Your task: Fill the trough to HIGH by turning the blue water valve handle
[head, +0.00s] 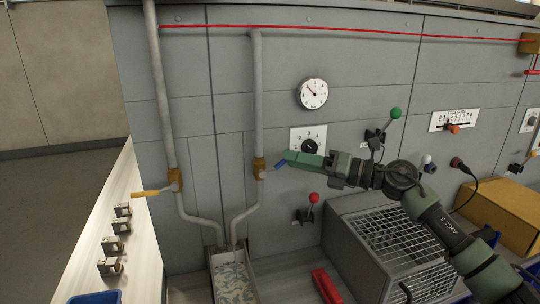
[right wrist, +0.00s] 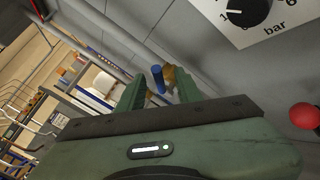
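The blue water valve handle (head: 280,165) sticks out to the right of a brass valve body (head: 259,167) on the right-hand pipe. My right gripper (head: 290,157) is at this handle, coming from the right. In the right wrist view its two fingers are apart, and the blue handle (right wrist: 158,79) shows in the gap between them near the tips, with the brass body (right wrist: 171,77) behind. I see no finger closed on it. The trough (head: 254,279) stands below the two pipes with a pale mottled surface inside; I cannot read a level mark. My left gripper is out of view.
A second valve with a yellow handle (head: 152,191) is on the left pipe. A dial gauge (head: 312,94), a bar knob (head: 308,146), a green-knobbed lever (head: 395,113) and a red-knobbed lever (head: 314,198) are on the panel. A grated box (head: 400,240) stands below my right arm.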

